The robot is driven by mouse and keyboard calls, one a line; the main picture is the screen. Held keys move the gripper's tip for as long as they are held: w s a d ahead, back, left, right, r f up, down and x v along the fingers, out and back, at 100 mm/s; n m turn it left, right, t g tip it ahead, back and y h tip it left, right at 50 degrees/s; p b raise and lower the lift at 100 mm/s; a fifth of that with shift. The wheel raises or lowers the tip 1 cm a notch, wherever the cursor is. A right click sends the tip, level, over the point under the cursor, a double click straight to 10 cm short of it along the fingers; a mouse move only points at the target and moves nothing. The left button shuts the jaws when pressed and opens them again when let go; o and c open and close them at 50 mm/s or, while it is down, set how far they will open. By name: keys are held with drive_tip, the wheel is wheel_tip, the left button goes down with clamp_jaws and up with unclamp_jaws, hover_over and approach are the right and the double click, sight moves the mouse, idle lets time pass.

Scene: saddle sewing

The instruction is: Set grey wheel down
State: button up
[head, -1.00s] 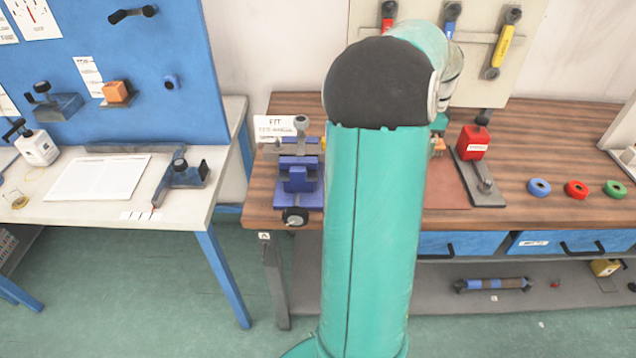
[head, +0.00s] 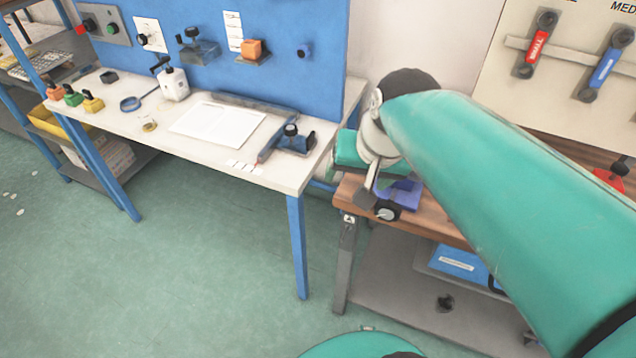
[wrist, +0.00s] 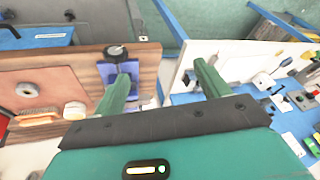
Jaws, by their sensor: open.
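No wheel is between my gripper's fingers (wrist: 163,82); they are open and apart, over the gap between the two benches in the wrist view. One finger overlaps the blue vise (wrist: 106,72) there. A dark wheel with a grey hub (head: 387,210) sits at the vise's front, by the wooden bench's edge; it also shows in the wrist view (wrist: 115,51). I cannot tell whether it is the task's grey wheel. In the head view my arm hides much of the vise.
The white bench (head: 218,150) at left holds a paper sheet (head: 217,124), a dark blue clamp tool (head: 292,140) and a white bottle (head: 173,84). The wooden bench (head: 435,222) is mostly behind my arm. Green floor (head: 190,250) in front is clear.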

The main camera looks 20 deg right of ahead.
drive_tip(key=s+a+f+n+t, duration=0.1)
drive_tip(key=s+a+n, duration=0.3)
drive_tip(key=a+n, duration=0.1)
drive_tip(key=shift+a, duration=0.9)
drive_tip(key=c, duration=0.8)
drive_tip(key=shift+d, duration=0.2)
drive_tip(key=shift+c, duration=0.2)
